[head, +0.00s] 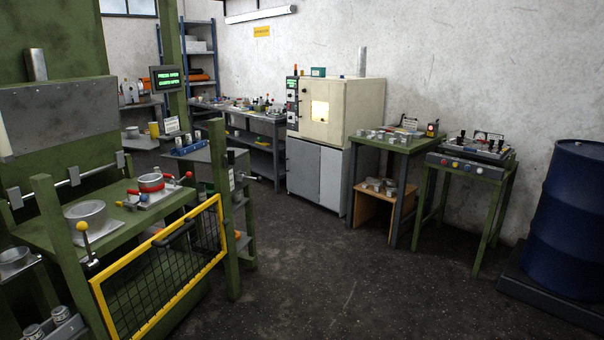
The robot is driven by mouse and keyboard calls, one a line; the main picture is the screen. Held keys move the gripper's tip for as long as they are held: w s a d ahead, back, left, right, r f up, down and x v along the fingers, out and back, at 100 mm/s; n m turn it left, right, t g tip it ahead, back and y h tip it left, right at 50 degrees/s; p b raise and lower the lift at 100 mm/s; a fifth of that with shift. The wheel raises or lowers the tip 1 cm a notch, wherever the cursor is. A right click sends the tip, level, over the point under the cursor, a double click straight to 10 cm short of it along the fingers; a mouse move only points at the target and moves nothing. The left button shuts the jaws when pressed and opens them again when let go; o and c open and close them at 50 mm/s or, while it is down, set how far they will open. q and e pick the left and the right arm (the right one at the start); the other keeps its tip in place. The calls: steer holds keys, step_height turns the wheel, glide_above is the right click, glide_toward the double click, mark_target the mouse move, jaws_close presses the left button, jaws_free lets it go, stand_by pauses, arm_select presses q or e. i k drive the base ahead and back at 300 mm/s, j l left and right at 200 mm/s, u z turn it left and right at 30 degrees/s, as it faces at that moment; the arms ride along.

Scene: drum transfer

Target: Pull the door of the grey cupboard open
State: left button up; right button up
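The grey cupboard (316,176) stands against the back wall near the middle of the head view, under a cream oven (345,110). Its front has a darker grey panel (302,170) on the left and a lighter grey panel (332,180) on the right. Both panels look closed and flush. I cannot make out a handle at this distance. Neither of my grippers is in view.
A green press with a yellow-framed mesh guard (165,272) fills the left side. Green tables (480,165) stand right of the cupboard, with a wooden stool (374,192) beneath one. A blue drum (568,220) stands at far right. The dark floor (350,275) ahead is clear.

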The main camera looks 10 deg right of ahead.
mark_target(303, 161)
steer(key=i+l+z, duration=0.15)
steer(key=i, duration=1)
steer(key=i+z, duration=0.1)
steer(key=i, duration=1.05)
steer(key=i+j+z, duration=0.15)
steer(key=i, duration=1)
steer(key=i+z, duration=0.25)
steer(key=i, duration=1.65)
steer(key=i+j+u, duration=0.2)
steer(key=i+u, duration=0.8)
steer(key=i, duration=0.15)
steer(key=i+l+u, duration=0.35)
steer(key=i+u, duration=0.15)
steer(key=i, duration=0.05)
